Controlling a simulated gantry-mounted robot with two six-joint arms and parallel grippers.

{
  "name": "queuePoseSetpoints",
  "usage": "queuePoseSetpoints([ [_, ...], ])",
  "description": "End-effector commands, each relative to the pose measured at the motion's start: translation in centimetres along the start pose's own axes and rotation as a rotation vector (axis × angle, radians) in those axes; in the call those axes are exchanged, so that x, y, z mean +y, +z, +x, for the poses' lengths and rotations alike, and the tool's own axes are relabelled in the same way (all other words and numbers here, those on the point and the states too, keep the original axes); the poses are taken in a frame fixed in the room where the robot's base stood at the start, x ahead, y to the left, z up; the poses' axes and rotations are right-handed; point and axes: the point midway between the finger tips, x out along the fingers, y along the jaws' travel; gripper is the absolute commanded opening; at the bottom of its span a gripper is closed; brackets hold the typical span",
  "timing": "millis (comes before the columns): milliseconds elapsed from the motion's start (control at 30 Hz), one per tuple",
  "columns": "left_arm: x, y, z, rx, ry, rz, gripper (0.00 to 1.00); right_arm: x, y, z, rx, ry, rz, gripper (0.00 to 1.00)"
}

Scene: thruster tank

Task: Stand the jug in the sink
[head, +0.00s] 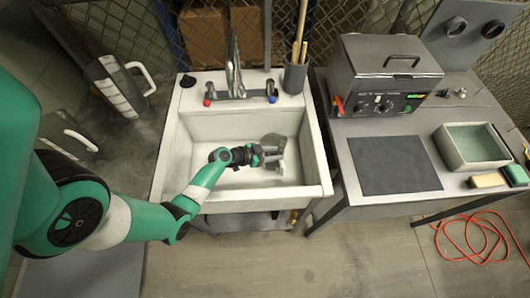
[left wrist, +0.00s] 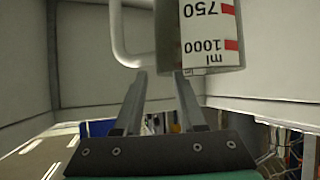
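The jug (left wrist: 205,35) shows in the left wrist view as a pale cylinder with red marks and the numbers 750 and 1000, printed upside down in that picture, with a white handle to its left. In the head view it is small and pale (head: 281,168), low in the sink (head: 230,127) basin, partly hidden by my gripper. My left gripper (head: 273,152) is inside the basin beside it. Its two fingers (left wrist: 160,72) are apart with nothing visible between them, tips close to the jug's edge. Contact cannot be told. My right gripper is out of view.
The faucet (head: 234,75) and a holder with wooden sticks (head: 295,75) stand at the sink's back. The right bench carries a grey heated tank (head: 385,65), dark mat (head: 393,165) and tray (head: 440,152). An orange cable (head: 470,240) lies on the floor.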

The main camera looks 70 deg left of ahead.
Motion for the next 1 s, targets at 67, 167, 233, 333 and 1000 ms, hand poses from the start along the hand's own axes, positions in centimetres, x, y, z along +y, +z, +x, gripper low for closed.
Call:
queuePoseSetpoints([
  [67,-0.1,-0.1,-1.5,-0.001,-0.003,-0.003,0.4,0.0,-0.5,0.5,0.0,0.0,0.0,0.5],
  [167,-0.1,-0.2,-4.0,0.0,-0.006,-0.004,0.4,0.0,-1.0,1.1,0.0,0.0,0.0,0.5],
  [233,-0.1,-0.4,-6.1,-0.001,-0.007,-0.005,0.4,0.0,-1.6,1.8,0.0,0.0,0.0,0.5],
  [333,0.0,-1.0,-8.5,-0.004,-0.002,-0.007,0.4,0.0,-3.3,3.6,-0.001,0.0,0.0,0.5],
  [1000,0.0,0.0,-11.5,0.001,-0.001,0.0,0.4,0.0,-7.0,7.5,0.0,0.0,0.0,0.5],
])
